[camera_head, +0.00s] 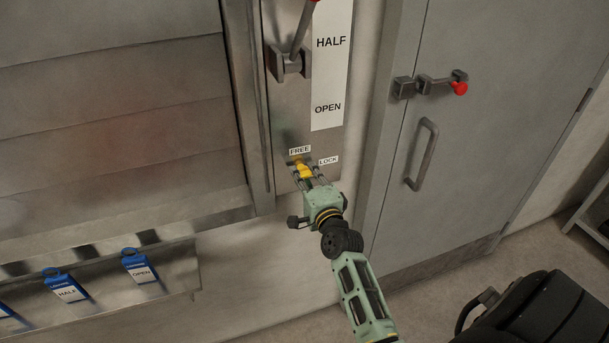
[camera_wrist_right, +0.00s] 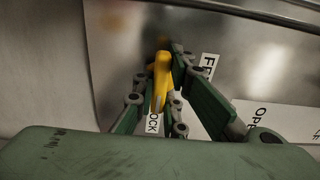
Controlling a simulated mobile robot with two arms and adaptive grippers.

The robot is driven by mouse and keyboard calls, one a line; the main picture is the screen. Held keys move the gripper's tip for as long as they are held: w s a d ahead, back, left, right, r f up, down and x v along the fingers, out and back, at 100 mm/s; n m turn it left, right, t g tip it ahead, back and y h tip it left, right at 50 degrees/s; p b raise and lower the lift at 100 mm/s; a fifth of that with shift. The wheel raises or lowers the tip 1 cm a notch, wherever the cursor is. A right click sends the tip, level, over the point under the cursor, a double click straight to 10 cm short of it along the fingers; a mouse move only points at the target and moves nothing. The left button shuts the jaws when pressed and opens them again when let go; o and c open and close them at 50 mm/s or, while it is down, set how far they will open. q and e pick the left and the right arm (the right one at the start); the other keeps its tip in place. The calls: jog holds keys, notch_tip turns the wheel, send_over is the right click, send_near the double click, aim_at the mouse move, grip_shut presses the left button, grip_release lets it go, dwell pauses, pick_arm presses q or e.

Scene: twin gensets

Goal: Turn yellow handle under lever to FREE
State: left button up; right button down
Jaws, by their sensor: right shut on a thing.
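The yellow handle (camera_head: 304,171) sits on the grey metal plate below the lever, under the FREE label (camera_head: 300,150) and left of the LOCK label (camera_head: 328,160). My right gripper (camera_head: 307,173) is shut on the yellow handle. In the right wrist view the yellow handle (camera_wrist_right: 162,78) stands between the two fingers, its tip near the partly covered LOCK label (camera_wrist_right: 153,122). The lever (camera_head: 301,32) above has a grey pivot block and a red end cut by the top edge. My left gripper is not in view.
A white strip (camera_head: 328,75) reads HALF and OPEN. A grey door with a handle (camera_head: 422,154) and a red-knobbed latch (camera_head: 459,88) is at right. Blue tags (camera_head: 140,266) hang from a rail at lower left. A black object (camera_head: 535,310) stands at lower right.

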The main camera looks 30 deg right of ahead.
jog(key=n+p, duration=0.2)
jog(key=n, duration=0.3)
jog(key=shift+n, duration=0.4)
jog(key=n+p, duration=0.1)
jog(key=n, duration=0.4)
jog(key=shift+n+p, duration=0.3)
jog(key=shift+p, duration=0.05)
jog(key=n, duration=0.3)
jog(key=shift+f+p, duration=0.1)
jog(key=shift+p, duration=0.2)
jog(key=shift+n, duration=1.7)
jog(key=c, duration=1.8)
grip_release()
